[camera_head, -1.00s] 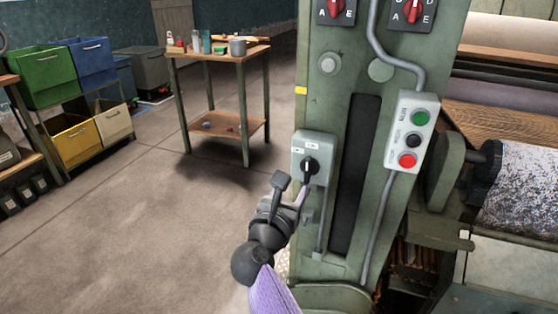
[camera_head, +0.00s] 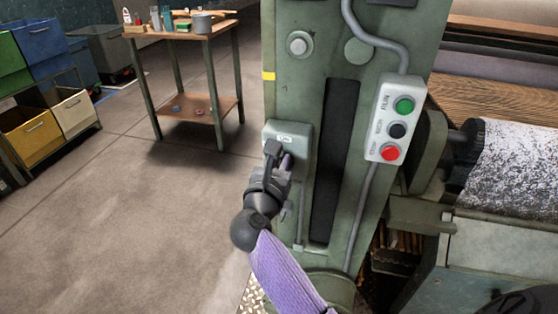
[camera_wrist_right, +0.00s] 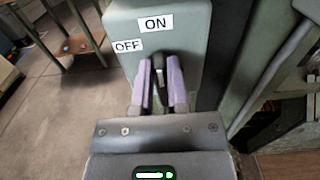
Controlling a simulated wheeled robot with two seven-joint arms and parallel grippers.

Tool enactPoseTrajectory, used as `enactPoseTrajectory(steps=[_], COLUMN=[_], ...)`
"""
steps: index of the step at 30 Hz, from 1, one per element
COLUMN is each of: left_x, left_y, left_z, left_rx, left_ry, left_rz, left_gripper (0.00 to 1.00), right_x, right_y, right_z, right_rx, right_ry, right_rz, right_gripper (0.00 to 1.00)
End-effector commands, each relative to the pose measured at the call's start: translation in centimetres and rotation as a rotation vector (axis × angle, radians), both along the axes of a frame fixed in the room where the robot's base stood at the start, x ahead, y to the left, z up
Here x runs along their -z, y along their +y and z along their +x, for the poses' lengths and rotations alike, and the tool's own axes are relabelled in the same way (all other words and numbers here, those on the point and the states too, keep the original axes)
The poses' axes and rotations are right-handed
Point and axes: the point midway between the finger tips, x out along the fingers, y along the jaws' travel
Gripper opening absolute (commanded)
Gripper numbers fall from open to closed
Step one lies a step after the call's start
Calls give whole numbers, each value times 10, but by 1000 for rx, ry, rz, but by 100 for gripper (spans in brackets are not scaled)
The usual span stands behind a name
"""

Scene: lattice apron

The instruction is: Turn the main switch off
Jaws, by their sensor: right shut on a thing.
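The main switch is a grey-green box (camera_head: 302,132) on the left side of the green machine post. In the right wrist view its face (camera_wrist_right: 191,22) carries an ON label (camera_wrist_right: 159,23) at the top and an OFF label (camera_wrist_right: 128,46) to the upper left. Its black handle (camera_wrist_right: 160,72) points up toward ON. My right gripper (camera_wrist_right: 161,85) has its two purple-grey fingers on either side of the handle, shut on it. In the head view my right gripper (camera_head: 279,160) covers the handle. My left gripper is not in view.
A button box (camera_head: 395,118) with green, black and red buttons is on the post (camera_head: 290,90), right of the switch. A roller (camera_head: 510,165) is further right. A small table (camera_head: 185,100) and bins (camera_head: 45,110) stand behind left. The floor between is clear.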

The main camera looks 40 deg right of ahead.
Motion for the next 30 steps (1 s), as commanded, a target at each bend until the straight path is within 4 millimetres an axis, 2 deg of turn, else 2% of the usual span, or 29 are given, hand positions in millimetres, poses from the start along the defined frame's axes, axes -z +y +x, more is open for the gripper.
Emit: enactPoseTrajectory(steps=[17, 30], left_x=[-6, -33], left_y=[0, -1], left_z=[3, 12], left_rx=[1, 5], left_ry=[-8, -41], left_rz=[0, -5], left_gripper=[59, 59], right_x=[-2, -1], right_y=[2, 8], right_z=[1, 8], right_rx=[-1, -2], right_ry=[46, 320], right_rz=[-38, -272], right_gripper=[0, 0])
